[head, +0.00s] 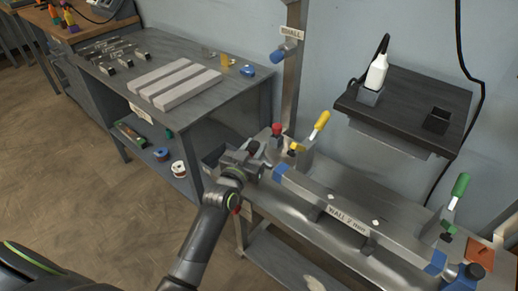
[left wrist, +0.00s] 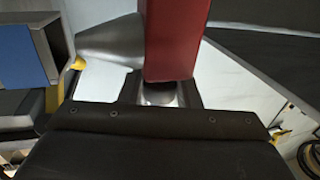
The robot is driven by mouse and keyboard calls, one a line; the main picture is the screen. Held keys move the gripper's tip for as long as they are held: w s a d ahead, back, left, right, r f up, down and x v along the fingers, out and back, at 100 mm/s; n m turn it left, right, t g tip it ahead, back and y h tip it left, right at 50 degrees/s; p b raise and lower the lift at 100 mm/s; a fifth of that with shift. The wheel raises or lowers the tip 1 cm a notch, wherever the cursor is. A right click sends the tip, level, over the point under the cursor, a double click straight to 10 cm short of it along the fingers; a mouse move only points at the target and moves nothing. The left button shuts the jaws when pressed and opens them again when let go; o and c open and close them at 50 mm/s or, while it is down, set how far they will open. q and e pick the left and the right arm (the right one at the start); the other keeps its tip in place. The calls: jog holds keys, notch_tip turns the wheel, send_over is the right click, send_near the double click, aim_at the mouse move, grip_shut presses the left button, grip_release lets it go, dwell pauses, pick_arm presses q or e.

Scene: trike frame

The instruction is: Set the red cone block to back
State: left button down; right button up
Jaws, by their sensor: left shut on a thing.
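The red cone block shows in the head view as a small red top (head: 277,129) at the left end of the metal fixture, just behind my left gripper (head: 259,162). The lower part of the block is hidden by the gripper. My right gripper is not in view.
A tube with blue ends, labelled WALL 2 mm (head: 347,228), lies along the fixture. A yellow-handled clamp (head: 320,123) stands close by the gripper and a green-handled one (head: 460,186) at the right. A side table (head: 190,118) stands left; floor is free in front.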

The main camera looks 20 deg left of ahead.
pick_arm(q)
jog(key=shift+a+r, duration=0.1)
jog(key=shift+r, duration=0.1)
jog(key=c, duration=1.3)
grip_release()
jog(key=shift+c, duration=0.2)
jog(key=shift+o, duration=1.2)
jog(key=shift+w+a+f, duration=0.1)
jog(key=shift+a+f, duration=0.1)
jog(key=shift+a, duration=0.05)
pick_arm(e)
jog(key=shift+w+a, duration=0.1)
pick_arm(q)
jog(key=shift+d, duration=0.1)
jog(key=shift+s, duration=0.45)
jog(key=s, duration=0.4)
jog(key=shift+s+a+f, duration=0.1)
jog(key=shift+s+a, duration=0.1)
jog(key=shift+s, duration=0.05)
jog(key=s+a+b, duration=0.1)
jog(key=s+b, duration=0.1)
jog(key=s, duration=1)
jog(key=shift+b, duration=0.4)
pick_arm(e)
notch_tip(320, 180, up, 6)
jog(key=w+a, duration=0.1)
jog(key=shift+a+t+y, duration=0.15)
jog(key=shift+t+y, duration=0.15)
